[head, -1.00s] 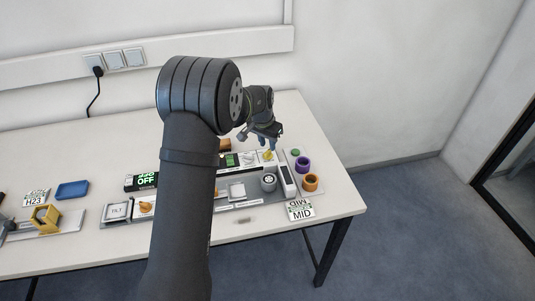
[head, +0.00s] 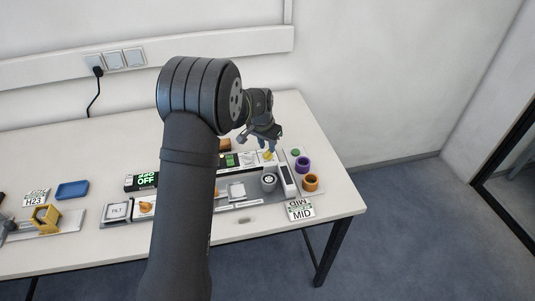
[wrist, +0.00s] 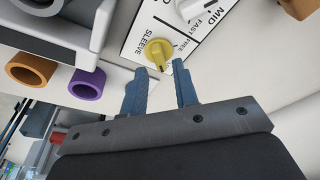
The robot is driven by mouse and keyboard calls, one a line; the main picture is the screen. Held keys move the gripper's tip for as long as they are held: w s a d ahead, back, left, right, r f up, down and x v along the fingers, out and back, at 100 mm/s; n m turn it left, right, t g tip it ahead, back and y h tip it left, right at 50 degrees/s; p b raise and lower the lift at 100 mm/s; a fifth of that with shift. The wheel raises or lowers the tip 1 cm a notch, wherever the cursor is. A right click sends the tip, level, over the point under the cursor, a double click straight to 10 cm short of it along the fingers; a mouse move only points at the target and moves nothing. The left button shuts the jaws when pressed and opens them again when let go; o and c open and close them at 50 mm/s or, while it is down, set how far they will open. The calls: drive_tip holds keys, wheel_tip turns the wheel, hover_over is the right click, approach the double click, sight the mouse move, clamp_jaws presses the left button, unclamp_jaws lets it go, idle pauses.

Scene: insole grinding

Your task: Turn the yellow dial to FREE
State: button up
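The yellow dial (wrist: 157,51) sits on a white panel (wrist: 140,36), close to the printed word SLEEVE. A second, partly hidden label beside it looks like FREE. The dial's raised ridge runs roughly up and down in the wrist view; I cannot tell which label it points to. In the head view the yellow dial (head: 268,155) shows small below my gripper (head: 262,141). My gripper (wrist: 160,67) is open and empty, its two blue fingers spread apart. In the wrist view the fingertips lie just short of the dial, one to each side, with no visible contact.
A white knob (wrist: 191,8) with MID and FAST labels is beside the dial. An orange ring (head: 311,183), a purple ring (head: 303,163) and a green piece (head: 295,152) stand to the right. A grey wheel (head: 269,181) is nearer the front. My arm hides part of the bench.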

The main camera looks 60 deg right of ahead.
sight(268, 154)
drive_tip(key=shift+a+x, duration=0.25)
drive_tip(key=shift+x, duration=1)
clamp_jaws()
drive_tip(key=n, duration=0.4)
drive_tip(key=shift+t, duration=0.4)
drive_tip(key=c, duration=0.5)
unclamp_jaws()
drive_tip(key=n, duration=0.4)
drive_tip(key=shift+w+n+t+y, duration=0.1)
drive_tip(key=shift+n+t+y, duration=0.2)
drive_tip(key=shift+t, duration=0.1)
drive_tip(key=shift+c, duration=0.2)
drive_tip(key=shift+o, duration=0.5)
drive_tip(key=n, duration=0.3)
drive_tip(key=shift+n+t+y, duration=0.3)
drive_tip(key=shift+n+y, duration=0.1)
drive_tip(key=shift+a, duration=0.1)
